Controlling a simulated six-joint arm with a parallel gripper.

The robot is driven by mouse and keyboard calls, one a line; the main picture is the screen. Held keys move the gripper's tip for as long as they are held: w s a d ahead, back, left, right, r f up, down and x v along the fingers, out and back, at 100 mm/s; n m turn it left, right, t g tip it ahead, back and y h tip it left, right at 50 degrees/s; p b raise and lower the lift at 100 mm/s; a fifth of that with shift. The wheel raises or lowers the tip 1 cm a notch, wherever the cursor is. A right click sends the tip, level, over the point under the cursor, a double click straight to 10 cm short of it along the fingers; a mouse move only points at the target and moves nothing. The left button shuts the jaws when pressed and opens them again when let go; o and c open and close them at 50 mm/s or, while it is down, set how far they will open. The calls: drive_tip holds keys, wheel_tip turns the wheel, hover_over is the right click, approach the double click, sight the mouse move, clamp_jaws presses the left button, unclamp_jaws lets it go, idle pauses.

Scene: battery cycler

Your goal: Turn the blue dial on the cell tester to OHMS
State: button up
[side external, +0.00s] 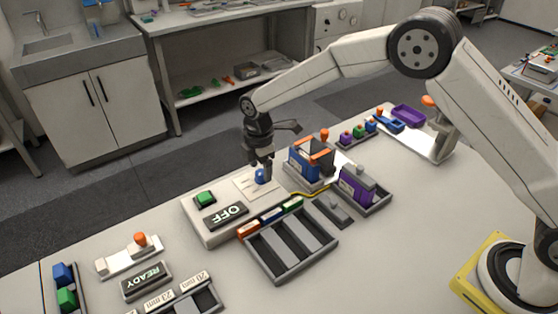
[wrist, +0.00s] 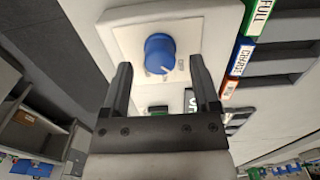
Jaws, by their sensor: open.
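The cell tester (side external: 206,236) is a pale box with a green button (side external: 204,198), a dark display reading OFF (side external: 228,214) and a blue dial (side external: 261,176) on a white plate. My gripper (side external: 261,168) is open and points down at the dial. In the wrist view the blue dial (wrist: 158,48) appears ahead of and between the fingertips of my gripper (wrist: 160,68). A white mark on the dial points to the lower right, near small lettering too small to read. The OHMS label is not legible.
A grey tray (side external: 263,262) with empty slots and coloured labels lies in front of the tester. Blue and purple blocks (side external: 356,185) in holders stand close to the right of my gripper. A READY display (side external: 146,280) is at the front left. Bare table lies at the right front.

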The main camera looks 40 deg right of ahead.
drive_tip(key=shift+f, duration=1)
clamp_jaws()
